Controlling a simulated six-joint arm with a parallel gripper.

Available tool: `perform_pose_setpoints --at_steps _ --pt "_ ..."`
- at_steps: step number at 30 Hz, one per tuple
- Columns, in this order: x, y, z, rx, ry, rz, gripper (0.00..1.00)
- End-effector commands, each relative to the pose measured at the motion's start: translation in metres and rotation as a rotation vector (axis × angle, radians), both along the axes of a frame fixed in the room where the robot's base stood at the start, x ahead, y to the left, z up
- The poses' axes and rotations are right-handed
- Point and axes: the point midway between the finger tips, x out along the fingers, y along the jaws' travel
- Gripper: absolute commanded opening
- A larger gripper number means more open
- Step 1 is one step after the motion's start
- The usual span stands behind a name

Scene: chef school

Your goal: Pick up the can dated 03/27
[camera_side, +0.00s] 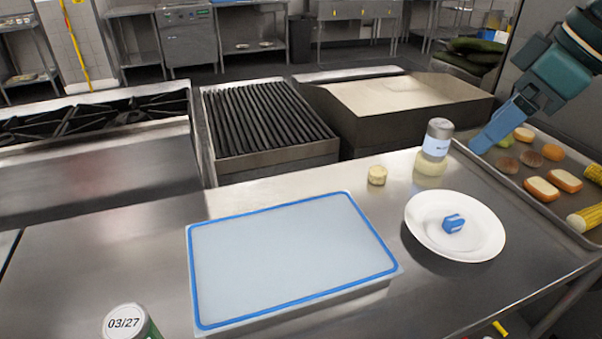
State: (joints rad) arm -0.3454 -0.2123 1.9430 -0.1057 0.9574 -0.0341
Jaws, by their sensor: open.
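The can dated 03/27 (124,322) stands at the bottom left of the view, on the steel counter. Its white lid reads 03/27, a strip of its green side shows, and the rest is cut off by the lower edge.
A blue-rimmed cutting board (290,262) lies mid-counter. A white plate (420,237) holds a small blue object (453,223). A small pale round piece (377,175) sits behind the board. A metal tray (490,178) with buns, patties and corn is at right. A grill (265,115) stands behind.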

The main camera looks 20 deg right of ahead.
Motion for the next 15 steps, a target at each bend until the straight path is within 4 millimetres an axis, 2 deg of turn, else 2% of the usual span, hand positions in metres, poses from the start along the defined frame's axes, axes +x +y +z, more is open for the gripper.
perform_pose_setpoints --at_steps 1,6,15 --pt "0.009 0.016 0.001 -0.002 0.005 0.037 0.79" --pt "0.035 0.066 0.003 -0.007 0.012 0.152 0.79" --pt "0.062 0.165 -0.008 -0.016 0.023 0.353 0.79"
